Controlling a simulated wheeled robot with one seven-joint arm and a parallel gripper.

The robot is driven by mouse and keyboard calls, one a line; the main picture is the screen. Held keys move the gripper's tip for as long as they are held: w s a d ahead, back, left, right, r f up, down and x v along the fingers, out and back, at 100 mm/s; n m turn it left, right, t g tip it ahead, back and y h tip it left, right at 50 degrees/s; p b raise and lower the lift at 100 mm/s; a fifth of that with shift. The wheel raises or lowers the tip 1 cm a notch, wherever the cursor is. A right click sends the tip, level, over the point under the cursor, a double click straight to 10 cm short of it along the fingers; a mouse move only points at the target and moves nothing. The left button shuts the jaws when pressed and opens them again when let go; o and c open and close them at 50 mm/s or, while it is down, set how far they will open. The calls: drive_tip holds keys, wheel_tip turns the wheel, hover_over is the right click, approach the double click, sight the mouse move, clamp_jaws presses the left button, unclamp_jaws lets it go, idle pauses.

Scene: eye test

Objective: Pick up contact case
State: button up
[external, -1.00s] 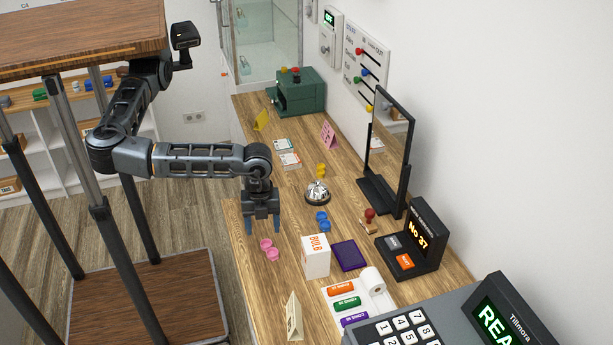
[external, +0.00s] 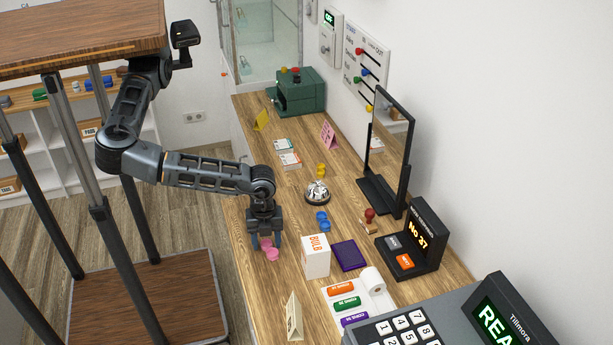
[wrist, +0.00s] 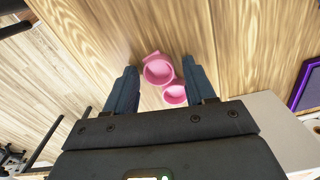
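A pink contact case (external: 270,252) with two round cups lies on the wooden counter (external: 262,292). It also shows in the wrist view (wrist: 158,70), lying lengthwise between my fingers. My gripper (external: 267,243) points down over it, with its blue fingers on either side. In the wrist view the fingers stand apart, with a visible gap at the left finger; contact at the right finger is hard to tell. A blue contact case (external: 322,221) and a yellow one (external: 321,170) lie farther right and back on the counter.
A white bulb box (external: 316,257) stands right of the pink case, with a purple tray (external: 350,255) beside it. A service bell (external: 317,193) stands behind. A tent card (external: 294,318) is nearer the front. Counter left of the bell is clear.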

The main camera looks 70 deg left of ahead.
sight(267, 246)
drive_tip(key=c, duration=0.9)
drive_tip(key=shift+o, duration=0.2)
drive_tip(key=shift+r, duration=0.45)
wheel_tip(267, 246, up, 3)
drive_tip(key=shift+f, duration=0.2)
drive_tip(key=s+d+r, duration=0.1)
drive_tip(key=s+r, duration=0.1)
drive_tip(key=s, duration=0.1)
drive_tip(key=s+d+r, duration=0.1)
drive_tip(key=s+r, duration=0.2)
drive_tip(key=s, duration=0.1)
drive_tip(key=s+d+r+b, duration=0.1)
drive_tip(key=s+r, duration=0.1)
drive_tip(key=s, duration=0.2)
drive_tip(key=shift+s+d+r, duration=0.1)
drive_tip(key=shift+d+r, duration=0.05)
drive_tip(key=shift+r, duration=0.15)
